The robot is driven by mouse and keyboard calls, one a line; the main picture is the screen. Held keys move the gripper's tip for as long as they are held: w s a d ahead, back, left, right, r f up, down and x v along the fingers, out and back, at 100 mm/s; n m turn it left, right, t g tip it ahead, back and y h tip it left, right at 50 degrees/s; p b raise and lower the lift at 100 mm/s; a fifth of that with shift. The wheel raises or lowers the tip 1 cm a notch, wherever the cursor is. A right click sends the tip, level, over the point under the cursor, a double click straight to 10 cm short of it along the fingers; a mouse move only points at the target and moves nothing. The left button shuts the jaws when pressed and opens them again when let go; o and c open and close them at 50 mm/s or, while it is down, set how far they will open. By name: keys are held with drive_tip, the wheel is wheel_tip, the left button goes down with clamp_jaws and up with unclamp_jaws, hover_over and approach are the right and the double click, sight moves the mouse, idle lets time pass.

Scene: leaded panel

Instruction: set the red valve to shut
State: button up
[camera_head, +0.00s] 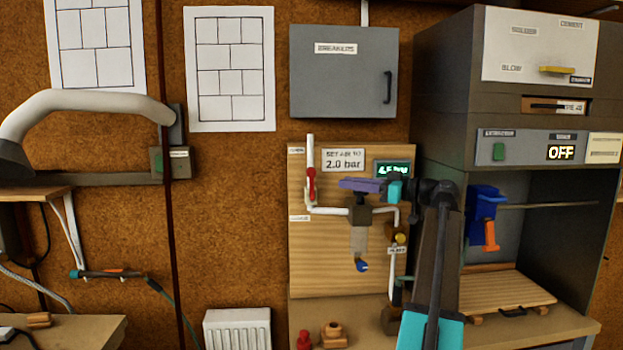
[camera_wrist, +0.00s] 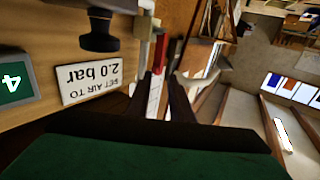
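The red valve (camera_head: 311,186) sits on a white upright pipe at the left of the wooden panel (camera_head: 330,265). Its red handle looks upright, in line with the pipe. Small labels stand above and below it, too small to read surely. In the head view my gripper (camera_head: 342,184) reaches in from the right, level with the valve and a little right of it. In the wrist view two dark fingers (camera_wrist: 162,82) stand apart, with the white pipe showing between them. The red handle (camera_wrist: 160,52) shows just beyond their tips; contact cannot be told.
A sign reading 2.0 bar (camera_head: 344,160) and a green display (camera_head: 392,169) are on the panel. A dark knob (camera_wrist: 98,32) is near the fingers. Below hangs a clear bowl with a blue tip (camera_head: 361,265). A red object (camera_head: 304,340) stands on the bench.

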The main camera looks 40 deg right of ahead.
sight(311, 178)
drive_tip(key=shift+d, duration=0.1)
idle(0.3)
drive_tip(key=p+x, duration=0.4)
drive_tip(key=x, duration=0.9)
drive_tip(key=shift+w, duration=0.2)
